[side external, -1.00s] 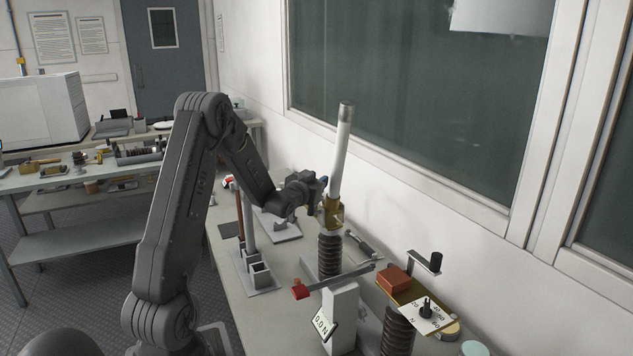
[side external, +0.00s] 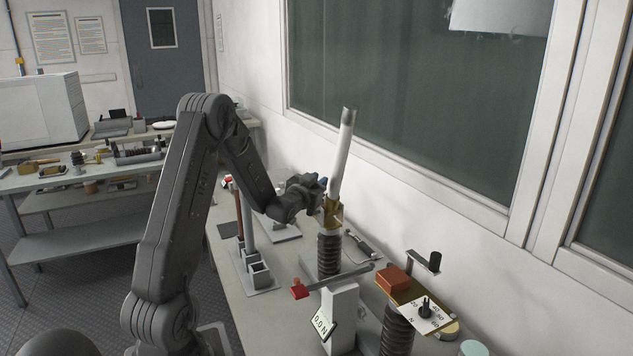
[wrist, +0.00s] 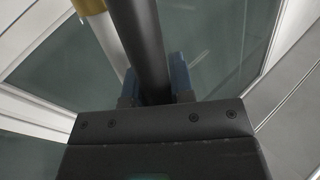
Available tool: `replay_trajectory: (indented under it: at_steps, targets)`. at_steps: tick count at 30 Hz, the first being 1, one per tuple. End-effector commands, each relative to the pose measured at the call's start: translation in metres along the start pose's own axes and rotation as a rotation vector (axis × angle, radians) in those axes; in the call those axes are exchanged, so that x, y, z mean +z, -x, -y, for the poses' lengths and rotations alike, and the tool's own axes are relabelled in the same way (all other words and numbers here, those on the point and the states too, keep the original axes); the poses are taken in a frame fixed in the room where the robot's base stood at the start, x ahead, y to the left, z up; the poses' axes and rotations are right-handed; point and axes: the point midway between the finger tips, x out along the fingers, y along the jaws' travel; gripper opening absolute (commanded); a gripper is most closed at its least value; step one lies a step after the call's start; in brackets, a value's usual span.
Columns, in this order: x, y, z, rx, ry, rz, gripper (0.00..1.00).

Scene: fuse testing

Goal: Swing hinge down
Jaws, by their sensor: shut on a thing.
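A white tube (side external: 342,155) with a grey top end stands nearly upright, its top leaning a little right, in a brass hinge fitting (side external: 332,212) on a dark ribbed insulator (side external: 329,253). My gripper (side external: 319,186) is at the left side of the tube's lower part, just above the fitting. In the wrist view my gripper's blue fingers (wrist: 155,80) are shut on a dark rod (wrist: 140,35). The white tube (wrist: 106,38) and part of the brass fitting (wrist: 89,5) show beside the rod. The grip is too small to make out in the side view.
A grey stand with a red-tipped lever (side external: 300,291) and a "0.0 N" display (side external: 322,326) is in front. A second insulator (side external: 397,333) carries a red block (side external: 393,281) and a dial plate (side external: 428,314). A grey socket holder (side external: 259,274) is to the left. The wall and window are close behind.

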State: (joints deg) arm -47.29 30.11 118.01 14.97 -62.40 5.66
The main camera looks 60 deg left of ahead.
Motion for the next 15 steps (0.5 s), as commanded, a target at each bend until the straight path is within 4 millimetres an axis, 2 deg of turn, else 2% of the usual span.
replay_trajectory:
  at_steps: [15]
  targets:
    - [0.014, 0.029, -0.04, -0.041, -0.374, -0.241, 0.0]
